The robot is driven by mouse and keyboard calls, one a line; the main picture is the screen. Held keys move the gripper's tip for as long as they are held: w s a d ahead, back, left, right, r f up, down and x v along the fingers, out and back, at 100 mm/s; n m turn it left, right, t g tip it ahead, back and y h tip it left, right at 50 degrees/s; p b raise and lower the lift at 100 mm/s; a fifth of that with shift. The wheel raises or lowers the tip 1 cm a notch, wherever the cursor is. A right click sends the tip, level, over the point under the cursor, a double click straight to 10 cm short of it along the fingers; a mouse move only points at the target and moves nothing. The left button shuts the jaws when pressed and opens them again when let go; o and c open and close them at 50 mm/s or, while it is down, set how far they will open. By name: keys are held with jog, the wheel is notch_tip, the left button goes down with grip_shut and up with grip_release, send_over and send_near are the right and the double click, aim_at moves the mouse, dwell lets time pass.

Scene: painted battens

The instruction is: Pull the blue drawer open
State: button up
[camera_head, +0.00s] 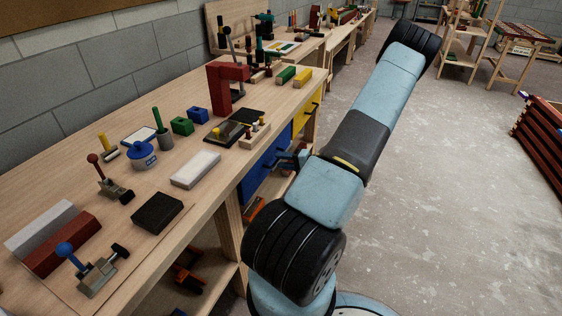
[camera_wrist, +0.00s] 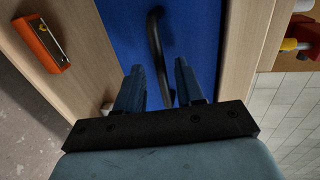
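The blue drawer (camera_head: 262,168) is under the workbench top, its front roughly flush with the bench frame. In the wrist view the blue drawer front (camera_wrist: 190,30) fills the upper middle, with a dark curved handle (camera_wrist: 154,42) on it. My gripper (camera_wrist: 159,65) is open, with one blue finger on each side of the handle's lower part. There are gaps between the handle and both fingers; I cannot tell how deep the handle sits between them. In the head view my gripper (camera_head: 293,159) is at the drawer front, partly hidden by my arm.
A yellow drawer (camera_head: 304,110) is beyond the blue one. The bench top (camera_head: 110,230) carries clamps, blocks and a red press (camera_head: 226,86). An orange tool (camera_wrist: 42,43) shows beside the drawer. The concrete floor (camera_head: 440,190) right of my arm is clear.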

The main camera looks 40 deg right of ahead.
jog(key=shift+w+a+f, duration=0.1)
jog(key=shift+w+a, duration=0.05)
jog(key=shift+w, duration=0.3)
grip_shut()
jog(key=shift+s, duration=0.1)
dwell(0.4)
